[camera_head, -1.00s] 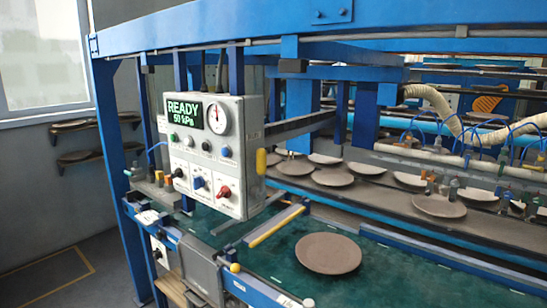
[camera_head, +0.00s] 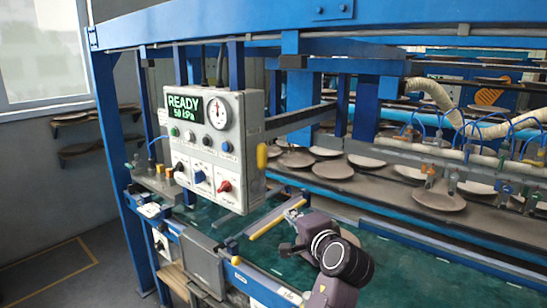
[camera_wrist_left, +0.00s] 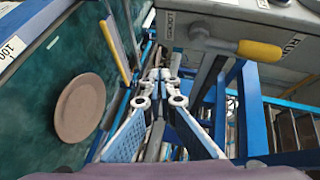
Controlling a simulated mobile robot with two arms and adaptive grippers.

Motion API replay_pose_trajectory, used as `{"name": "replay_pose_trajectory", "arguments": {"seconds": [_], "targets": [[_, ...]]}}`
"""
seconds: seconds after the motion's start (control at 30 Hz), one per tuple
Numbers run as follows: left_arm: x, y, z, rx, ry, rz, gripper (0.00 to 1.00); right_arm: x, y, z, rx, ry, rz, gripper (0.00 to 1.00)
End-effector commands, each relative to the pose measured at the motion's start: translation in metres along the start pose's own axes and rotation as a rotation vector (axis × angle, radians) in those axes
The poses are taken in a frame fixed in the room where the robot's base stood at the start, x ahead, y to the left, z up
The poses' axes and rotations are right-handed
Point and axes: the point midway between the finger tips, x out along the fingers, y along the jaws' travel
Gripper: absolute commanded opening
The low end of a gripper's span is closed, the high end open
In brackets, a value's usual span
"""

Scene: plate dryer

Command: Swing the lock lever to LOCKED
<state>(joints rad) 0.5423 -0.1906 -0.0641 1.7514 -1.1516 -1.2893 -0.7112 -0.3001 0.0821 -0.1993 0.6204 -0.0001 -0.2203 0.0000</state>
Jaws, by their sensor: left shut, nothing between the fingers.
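The lock lever has a yellow grip (camera_head: 262,156) on the right side of the grey control box (camera_head: 240,165). In the left wrist view, its yellow grip (camera_wrist_left: 262,51) and metal arm point right, toward a "RUN" label (camera_wrist_left: 293,43). A partly visible "LOCK" label (camera_wrist_left: 170,24) is near the pivot end. My left gripper (camera_head: 294,210) is below and right of the lever in the head view, apart from it. In the left wrist view, its fingers (camera_wrist_left: 160,76) are shut and empty, below the lever. My right gripper is not in view.
A brown plate (camera_wrist_left: 80,108) lies on the green bed, left of my fingers in the wrist view. A yellow bar (camera_head: 266,222) lies below the control box. Blue frame posts (camera_head: 364,105) and a conveyor with several plates (camera_head: 438,200) are behind.

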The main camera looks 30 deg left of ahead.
Motion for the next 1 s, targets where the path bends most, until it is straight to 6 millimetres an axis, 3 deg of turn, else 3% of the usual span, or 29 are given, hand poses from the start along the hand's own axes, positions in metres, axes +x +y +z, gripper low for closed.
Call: {"name": "replay_pose_trajectory", "arguments": {"seconds": [0.03, 0.1, 0.2, 0.33, 0.5, 0.8, 1.0], "targets": [[-0.003, -0.025, -0.012, 0.020, -0.004, -0.042, 0.00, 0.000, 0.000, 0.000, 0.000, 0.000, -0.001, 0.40], [-0.006, -0.054, -0.024, 0.056, -0.018, -0.098, 0.00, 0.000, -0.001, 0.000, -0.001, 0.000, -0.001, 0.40], [-0.013, -0.088, -0.036, 0.097, -0.035, -0.162, 0.00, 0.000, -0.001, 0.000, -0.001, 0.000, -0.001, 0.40], [-0.020, -0.116, -0.045, 0.134, -0.053, -0.213, 0.00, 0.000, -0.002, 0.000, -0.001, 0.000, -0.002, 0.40], [-0.024, -0.127, -0.048, 0.149, -0.061, -0.234, 0.00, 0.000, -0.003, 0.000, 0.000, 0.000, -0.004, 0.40], [-0.023, -0.127, -0.048, 0.149, -0.060, -0.234, 0.00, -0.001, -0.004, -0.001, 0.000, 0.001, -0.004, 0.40], [-0.005, -0.134, -0.047, 0.150, -0.063, -0.234, 0.00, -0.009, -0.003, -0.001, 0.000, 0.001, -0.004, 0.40]]}}
